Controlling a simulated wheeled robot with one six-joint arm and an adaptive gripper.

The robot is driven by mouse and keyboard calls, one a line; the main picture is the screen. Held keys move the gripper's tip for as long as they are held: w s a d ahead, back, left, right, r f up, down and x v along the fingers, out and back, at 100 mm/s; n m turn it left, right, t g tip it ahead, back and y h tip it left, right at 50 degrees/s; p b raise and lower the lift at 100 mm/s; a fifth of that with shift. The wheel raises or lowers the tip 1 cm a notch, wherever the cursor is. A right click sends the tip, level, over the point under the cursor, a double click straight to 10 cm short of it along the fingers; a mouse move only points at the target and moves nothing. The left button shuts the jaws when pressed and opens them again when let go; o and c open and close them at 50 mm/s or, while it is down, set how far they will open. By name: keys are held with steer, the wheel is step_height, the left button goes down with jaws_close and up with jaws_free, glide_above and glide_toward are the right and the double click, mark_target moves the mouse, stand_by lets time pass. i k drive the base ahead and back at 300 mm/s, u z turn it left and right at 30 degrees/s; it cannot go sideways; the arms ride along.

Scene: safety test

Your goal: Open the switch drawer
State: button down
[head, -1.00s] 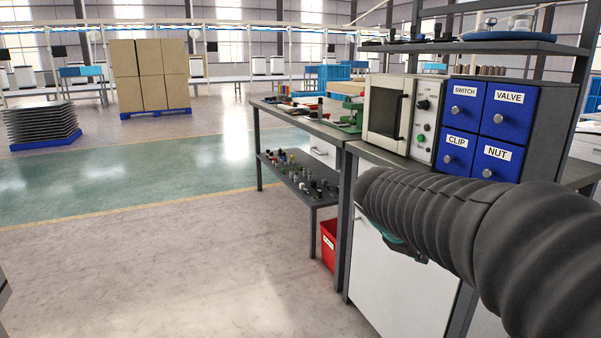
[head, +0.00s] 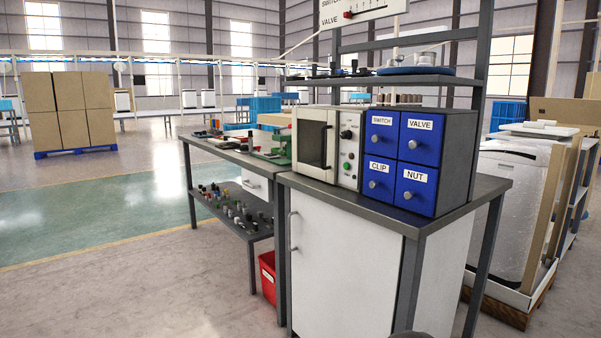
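The switch drawer (head: 381,137) is the upper left of the blue drawers in a dark cabinet, with a white SWITCH label and a round metal knob. It is shut. Beside it are the VALVE drawer (head: 421,140), the CLIP drawer (head: 379,181) below, and the NUT drawer (head: 415,190) at lower right, all shut. The cabinet stands on a dark worktop with a white cupboard under it. My gripper is not in view; only a small dark piece, probably of my arm, shows at the bottom edge.
A white oven-like box (head: 315,145) stands left of the drawers. A shelf (head: 380,82) with parts runs above. A lower bench (head: 205,142) is at left, with a red bin (head: 267,277) beneath. A wrapped pallet load (head: 510,205) stands at right. The floor at left is free.

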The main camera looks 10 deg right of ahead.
mark_target(383, 128)
steer(key=k, duration=0.6)
steer(key=u, duration=0.6)
steer(key=i, duration=1.25)
steer(key=z, duration=0.55)
